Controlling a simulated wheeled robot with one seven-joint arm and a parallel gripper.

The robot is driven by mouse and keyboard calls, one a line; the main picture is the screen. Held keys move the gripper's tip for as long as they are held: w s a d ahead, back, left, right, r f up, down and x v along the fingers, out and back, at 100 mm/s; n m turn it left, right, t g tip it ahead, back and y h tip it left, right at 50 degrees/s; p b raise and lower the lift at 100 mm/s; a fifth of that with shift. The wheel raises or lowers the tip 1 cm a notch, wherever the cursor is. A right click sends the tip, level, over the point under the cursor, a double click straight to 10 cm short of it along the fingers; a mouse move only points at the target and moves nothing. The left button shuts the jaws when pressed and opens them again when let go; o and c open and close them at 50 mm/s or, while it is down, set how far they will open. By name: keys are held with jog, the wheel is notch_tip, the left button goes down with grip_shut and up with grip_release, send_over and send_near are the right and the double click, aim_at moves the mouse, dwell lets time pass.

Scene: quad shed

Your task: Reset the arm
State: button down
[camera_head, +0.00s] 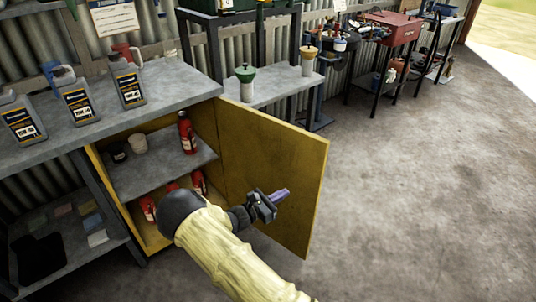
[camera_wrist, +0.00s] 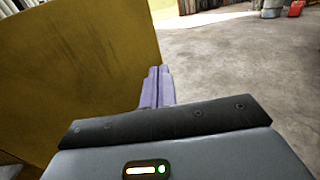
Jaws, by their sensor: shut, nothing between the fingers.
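My gripper (camera_head: 279,195) is in front of the inner face of the open yellow cabinet door (camera_head: 290,160) in the head view. Its purple fingers are shut with nothing between them. In the wrist view the fingers (camera_wrist: 157,85) lie together, with the yellow door (camera_wrist: 75,75) to their left and concrete floor ahead. My arm reaches up from the bottom of the head view and hides part of the cabinet's lower opening. I cannot tell whether the gripper touches the door.
The cabinet's shelf (camera_head: 150,172) holds a red bottle (camera_head: 187,132) and two small cups; more red bottles stand below. Grey jugs (camera_head: 128,80) stand on the worktop (camera_head: 175,88). A bench (camera_head: 275,90) with two funnels is behind the door. The floor (camera_head: 430,190) at right is clear.

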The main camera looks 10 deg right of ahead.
jog(key=s+d+r+m+g+y, duration=0.2)
jog(key=s+d+m+g+y, duration=0.1)
jog(key=s+d+m+g, duration=0.35)
jog(key=s+a+r+m+g+y, duration=0.1)
jog(key=s+a+r+m+y, duration=0.1)
jog(key=s+m+y, duration=0.3)
jog(key=s+a+r+m+g+y, duration=0.1)
jog(key=s+r+m+g+y, duration=0.2)
jog(key=s, duration=0.4)
jog(key=s+a+r+m+t+y, duration=0.4)
jog(key=s+r+m+t+y, duration=0.15)
jog(key=r+m, duration=0.2)
notch_tip(320, 180, up, 18)
jog(key=m+p, duration=0.1)
jog(key=p, duration=1.7)
jog(key=shift+s, duration=0.35)
jog(key=shift+s+d+r, duration=0.1)
jog(key=shift+s+d, duration=0.05)
jog(key=shift+d, duration=0.05)
